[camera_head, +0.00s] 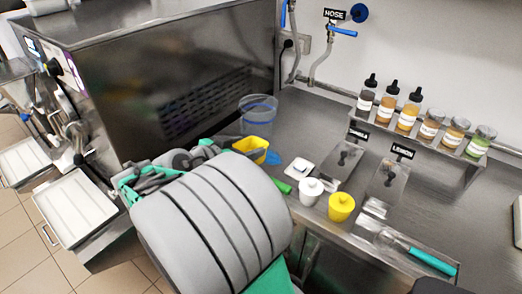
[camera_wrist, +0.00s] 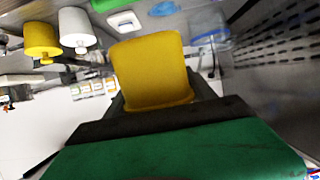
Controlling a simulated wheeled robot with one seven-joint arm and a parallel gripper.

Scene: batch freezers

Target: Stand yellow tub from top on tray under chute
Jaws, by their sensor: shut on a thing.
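The yellow tub (camera_head: 250,148) is raised near the freezer's right side. It fills the middle of the wrist view (camera_wrist: 153,68). My gripper (camera_wrist: 158,104) is shut on it; my own arm hides most of the gripper in the head view. Two white trays stand at the freezer front on the left, a nearer one (camera_head: 75,208) and a farther one (camera_head: 20,160). Dispensing fittings (camera_head: 75,140) sit above the nearer tray. The tub is apart from both trays, to their right across the freezer body.
The steel freezer (camera_head: 170,70) stands between the tub and the trays. A clear container (camera_head: 258,114), a white lidded pot (camera_head: 311,190), a yellow lidded pot (camera_head: 341,206) and a teal-handled tool (camera_head: 432,261) are on the counter. Several bottles line the back shelf.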

